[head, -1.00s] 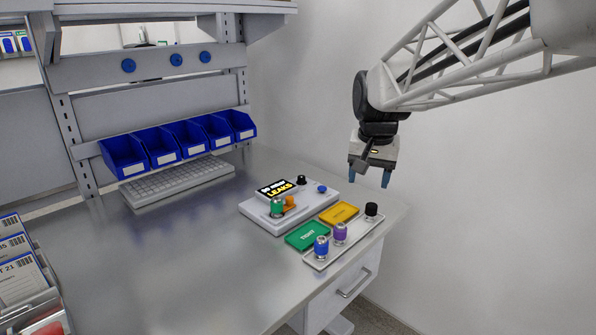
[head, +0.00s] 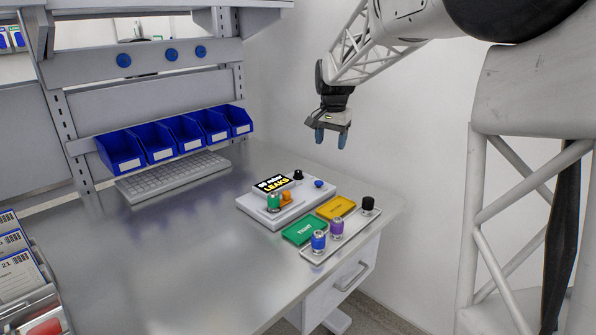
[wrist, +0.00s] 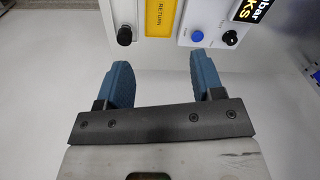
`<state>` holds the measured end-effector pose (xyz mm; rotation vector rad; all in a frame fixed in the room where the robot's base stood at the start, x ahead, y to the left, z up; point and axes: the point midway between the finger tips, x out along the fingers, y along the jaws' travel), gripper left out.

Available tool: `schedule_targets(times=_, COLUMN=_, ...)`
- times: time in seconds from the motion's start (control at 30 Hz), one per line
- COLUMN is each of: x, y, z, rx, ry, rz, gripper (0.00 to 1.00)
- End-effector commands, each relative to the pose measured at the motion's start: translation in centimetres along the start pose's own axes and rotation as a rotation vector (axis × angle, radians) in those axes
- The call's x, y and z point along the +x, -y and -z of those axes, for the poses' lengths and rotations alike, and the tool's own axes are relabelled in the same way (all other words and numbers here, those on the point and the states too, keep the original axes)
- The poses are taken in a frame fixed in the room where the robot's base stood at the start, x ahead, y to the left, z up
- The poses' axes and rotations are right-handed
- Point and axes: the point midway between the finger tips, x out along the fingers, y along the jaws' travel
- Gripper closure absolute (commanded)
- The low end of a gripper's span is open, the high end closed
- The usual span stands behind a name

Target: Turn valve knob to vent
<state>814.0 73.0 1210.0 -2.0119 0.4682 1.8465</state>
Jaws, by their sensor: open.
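A white test device (head: 262,213) stands on the bench with a display (head: 274,184) whose second line reads "LEAKS". A small black knob (head: 298,175) stands beside the display; it also shows in the wrist view (wrist: 230,38). Which way it points is too small to tell. A green-topped cylinder (head: 274,202) and an orange part (head: 286,198) sit at the device's front. My gripper (head: 331,138) is open and empty, above and behind the device, apart from it. In the wrist view its blue fingertips (wrist: 163,75) point toward the device's edge.
A blue button (head: 318,183) is on the device. A green pad (head: 303,231) and a yellow RETURN pad (head: 336,207) lie beside it. A tray (head: 322,254) holds a blue, a purple and a black-topped part. Blue bins and a keyboard (head: 172,176) are at the back left.

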Motion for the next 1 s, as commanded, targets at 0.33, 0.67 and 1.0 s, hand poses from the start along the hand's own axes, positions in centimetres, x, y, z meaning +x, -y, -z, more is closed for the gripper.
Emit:
schedule_targets(times=0.33, x=3.6, y=5.4, z=5.4, rx=0.073, ry=0.021, rz=-0.013, gripper=0.39)
schedule_targets(times=0.67, x=7.7, y=10.3, z=9.9, rx=0.145, ry=0.039, rz=-0.026, gripper=0.39)
schedule_targets(times=1.0, x=12.7, y=15.2, z=13.9, rx=0.218, ry=0.055, rz=-0.042, gripper=0.39)
